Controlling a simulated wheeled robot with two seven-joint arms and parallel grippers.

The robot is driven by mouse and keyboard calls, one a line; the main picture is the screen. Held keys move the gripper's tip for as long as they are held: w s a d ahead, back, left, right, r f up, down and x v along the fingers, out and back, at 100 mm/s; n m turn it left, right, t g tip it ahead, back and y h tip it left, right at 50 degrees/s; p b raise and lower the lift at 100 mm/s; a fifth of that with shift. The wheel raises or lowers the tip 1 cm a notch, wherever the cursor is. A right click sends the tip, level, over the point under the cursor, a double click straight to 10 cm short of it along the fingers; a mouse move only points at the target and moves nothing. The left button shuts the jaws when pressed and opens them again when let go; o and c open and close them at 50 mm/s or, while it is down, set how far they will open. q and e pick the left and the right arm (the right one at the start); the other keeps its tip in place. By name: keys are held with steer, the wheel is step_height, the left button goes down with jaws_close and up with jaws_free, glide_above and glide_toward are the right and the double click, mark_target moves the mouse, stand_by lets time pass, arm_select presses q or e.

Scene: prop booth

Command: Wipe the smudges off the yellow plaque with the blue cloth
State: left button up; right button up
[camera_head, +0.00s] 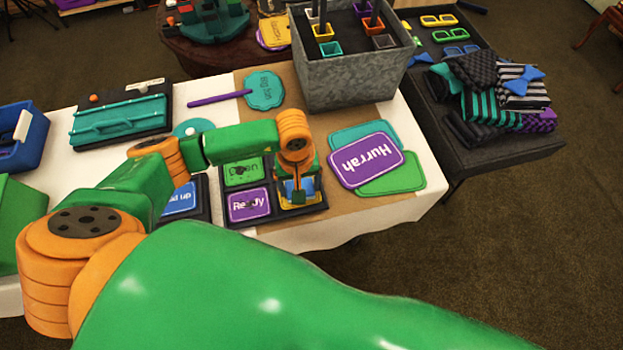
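The yellow plaque (311,201) lies in the right front cell of a dark tray, mostly hidden under my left gripper. My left gripper (297,196) points down over it, and its arm covers much of the lower picture. The blue cloth (289,187) shows in small patches at the fingers, between them and the plaque; the gripper appears shut on it. I cannot tell how firmly the cloth touches the plaque, and smudges on the visible yellow are not clear. My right gripper is not in view.
Beside it lie a purple "Ready" plaque (249,205) and a green plaque (243,172) with dark marks. A purple "Hurrah" plaque (373,162) overlaps others at the right. A grey metal bin (345,80) stands behind. A teal toolbox-shaped piece (119,121) lies left.

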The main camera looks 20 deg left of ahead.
mark_target(313, 186)
arm_select(q)
steer(key=shift+s+a+f, duration=0.1)
steer(key=shift+s+a, duration=0.6)
steer(key=shift+a, duration=0.3)
steer(key=shift+s+a+f, duration=0.1)
steer(key=shift+s+a, duration=0.6)
steer(key=shift+a, duration=0.3)
steer(key=w+d+b, duration=0.2)
steer(key=shift+d+f, duration=0.15)
steer(key=shift+d, duration=0.25)
steer(key=shift+w+d+b, duration=0.25)
steer(key=shift+d+b, duration=0.05)
steer(key=shift+d, duration=0.15)
steer(key=w+d+b, duration=0.2)
steer(key=d, duration=0.1)
steer(key=shift+w+d+r+b, duration=0.25)
steer(key=shift+d+b, duration=0.05)
steer(key=shift+b, duration=0.05)
steer(key=shift+r, duration=0.1)
